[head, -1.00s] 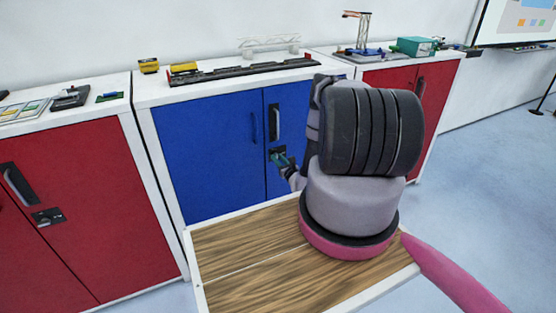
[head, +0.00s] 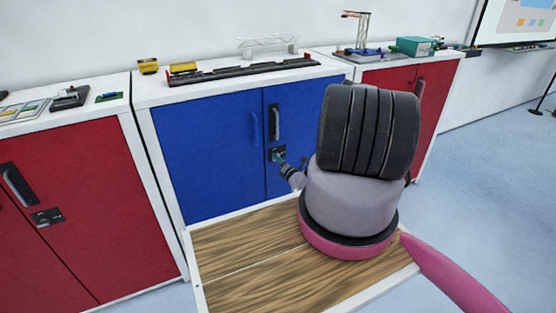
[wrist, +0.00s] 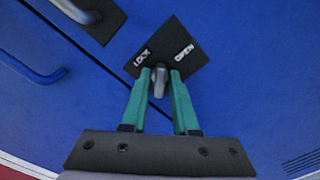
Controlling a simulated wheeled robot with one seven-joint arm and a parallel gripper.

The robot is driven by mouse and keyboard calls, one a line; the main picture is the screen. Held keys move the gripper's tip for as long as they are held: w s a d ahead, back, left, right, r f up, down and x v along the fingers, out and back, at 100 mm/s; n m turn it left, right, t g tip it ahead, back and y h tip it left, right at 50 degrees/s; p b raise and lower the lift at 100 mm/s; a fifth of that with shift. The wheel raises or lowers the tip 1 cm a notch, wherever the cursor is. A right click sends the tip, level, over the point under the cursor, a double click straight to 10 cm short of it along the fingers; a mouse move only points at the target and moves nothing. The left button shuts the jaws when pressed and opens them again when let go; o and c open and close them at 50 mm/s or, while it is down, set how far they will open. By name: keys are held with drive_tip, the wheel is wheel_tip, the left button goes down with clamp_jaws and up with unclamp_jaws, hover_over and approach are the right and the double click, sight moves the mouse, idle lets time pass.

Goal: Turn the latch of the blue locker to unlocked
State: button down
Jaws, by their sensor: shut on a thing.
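The blue locker (head: 205,155) stands ahead with its doors closed. Its latch is a dark square plate (wrist: 180,48) marked LOCK on the left and OPEN on the right in the wrist view. A small grey latch knob (wrist: 159,85) sticks out from the plate's lower part in that view. My gripper (wrist: 159,76) has its two green fingers shut on the knob, one on each side. In the head view my gripper (head: 280,158) reaches the latch plate (head: 276,152) below the black door handle. Which label the knob points to cannot be told.
Red lockers (head: 100,190) stand on both sides of the blue one. Crane models and a dark rail (head: 245,71) lie on the tops. A black handle (wrist: 75,10) and a blue handle (wrist: 35,68) flank the door seam near my gripper. A wooden tray (head: 250,275) is in front.

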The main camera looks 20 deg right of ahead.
drive_tip(key=shift+f+m, duration=0.2)
drive_tip(key=shift+m, duration=3.8)
drive_tip(key=c, duration=0.9)
unclamp_jaws()
drive_tip(key=s, duration=1)
drive_tip(key=shift+s+d, duration=0.25)
drive_tip(key=shift+s, duration=0.15)
